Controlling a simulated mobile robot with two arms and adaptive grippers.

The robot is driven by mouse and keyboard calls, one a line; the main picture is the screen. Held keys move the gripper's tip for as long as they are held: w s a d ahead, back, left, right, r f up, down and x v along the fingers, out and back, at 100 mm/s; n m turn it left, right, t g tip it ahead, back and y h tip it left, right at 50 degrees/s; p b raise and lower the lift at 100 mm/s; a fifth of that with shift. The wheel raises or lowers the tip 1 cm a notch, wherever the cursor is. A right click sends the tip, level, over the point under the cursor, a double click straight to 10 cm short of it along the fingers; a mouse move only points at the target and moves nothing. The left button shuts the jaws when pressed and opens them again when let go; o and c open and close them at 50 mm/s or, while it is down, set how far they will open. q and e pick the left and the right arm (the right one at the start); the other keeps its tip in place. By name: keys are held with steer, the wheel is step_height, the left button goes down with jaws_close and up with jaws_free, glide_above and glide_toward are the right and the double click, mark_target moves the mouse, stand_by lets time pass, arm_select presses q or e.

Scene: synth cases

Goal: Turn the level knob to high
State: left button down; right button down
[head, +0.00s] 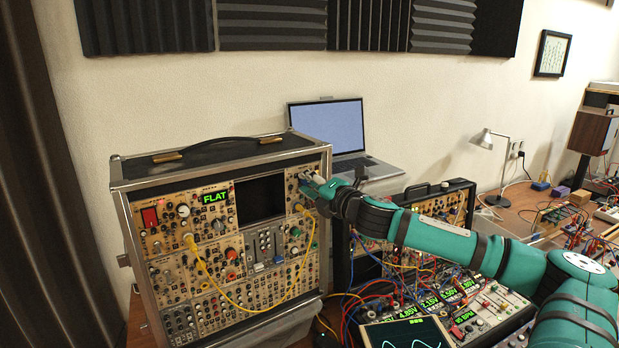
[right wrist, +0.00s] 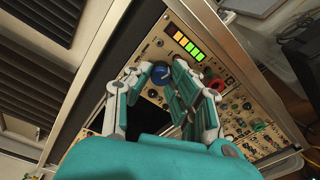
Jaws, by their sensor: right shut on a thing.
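A rack case (head: 122,205) of synth modules stands on the table at left in the head view. My right gripper (head: 309,184) reaches to the upper right of its front panel. In the right wrist view, the gripper (right wrist: 160,70) has its fingertips on both sides of a blue knob (right wrist: 158,73), shut on it. My left gripper is not in view.
A green FLAT display (head: 215,197) and a dark screen (head: 261,199) are on the panel. A yellow cable (head: 232,298) hangs across the case front. A laptop (head: 345,140) stands behind. A second case with many cables (head: 400,285) lies below my right arm.

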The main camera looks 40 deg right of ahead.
steer(key=shift+f+m+p, duration=0.1)
steer(key=shift+m+p, duration=1.2)
steer(key=shift+m, duration=1.5)
steer(key=c, duration=1.2)
jaws_free()
steer(key=shift+s, duration=0.1)
